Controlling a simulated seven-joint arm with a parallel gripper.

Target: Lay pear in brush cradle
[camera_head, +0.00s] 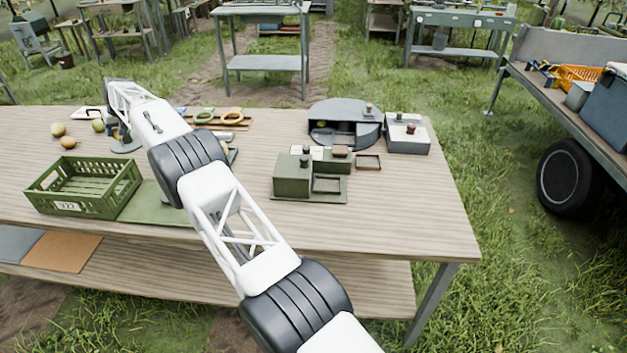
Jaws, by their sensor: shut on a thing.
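My arm reaches from the bottom right over the table to its back left. My gripper (118,131) is at the far end, small, dark and partly covered by my own arm. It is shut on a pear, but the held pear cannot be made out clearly. Loose yellowish pears lie at the table's left, one at the back (58,129) and one in front of it (68,142). A greener pear (97,125) shows just left of my gripper; whether they touch cannot be told. I cannot identify the brush cradle with certainty.
A green slatted crate (70,207) stands at the front left, beside a green mat (155,208). Green blocks with a tray (310,187), a round grey station (343,113) and a grey box (407,140) stand right of my arm. The table's (400,210) right front is clear.

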